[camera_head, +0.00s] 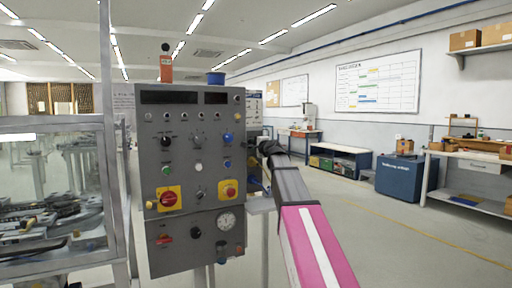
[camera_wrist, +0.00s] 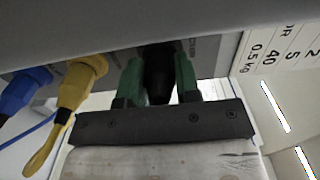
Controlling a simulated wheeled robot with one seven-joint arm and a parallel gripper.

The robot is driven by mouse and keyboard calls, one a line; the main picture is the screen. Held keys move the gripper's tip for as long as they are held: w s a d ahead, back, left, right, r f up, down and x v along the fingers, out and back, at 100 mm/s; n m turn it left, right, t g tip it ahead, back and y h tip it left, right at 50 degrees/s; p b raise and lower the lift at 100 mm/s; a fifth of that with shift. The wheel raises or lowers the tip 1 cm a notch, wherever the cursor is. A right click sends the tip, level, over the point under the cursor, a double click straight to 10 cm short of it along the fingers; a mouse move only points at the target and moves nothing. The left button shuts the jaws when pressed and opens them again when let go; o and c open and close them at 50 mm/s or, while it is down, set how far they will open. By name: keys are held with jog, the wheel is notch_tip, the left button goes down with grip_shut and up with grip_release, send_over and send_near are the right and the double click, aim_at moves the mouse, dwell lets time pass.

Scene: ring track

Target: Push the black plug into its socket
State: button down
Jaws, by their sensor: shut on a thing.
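The black plug (camera_wrist: 158,72) sits between the two green fingers of my gripper (camera_wrist: 157,80) in the wrist view. The gripper is shut on it. The plug's far end meets the grey face of the control box (camera_wrist: 120,25). Its socket is hidden behind the plug and fingers, and I cannot tell how deep the plug sits. In the head view, my gripper (camera_head: 268,148) is a dark shape at the right side of the control box (camera_head: 190,130); the plug cannot be made out there.
A yellow plug (camera_wrist: 82,78) with a looped cable and a blue plug (camera_wrist: 25,88) are on the same face, left of my gripper in the wrist view. A glass-sided machine (camera_head: 55,190) stands left of the box. The floor (camera_head: 400,240) at right is clear.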

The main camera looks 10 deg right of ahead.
jog(key=c, duration=0.8)
grip_release()
jog(key=shift+o, duration=0.2)
jog(key=v, duration=1)
jog(key=shift+s, duration=0.35)
jog(key=shift+d, duration=0.1)
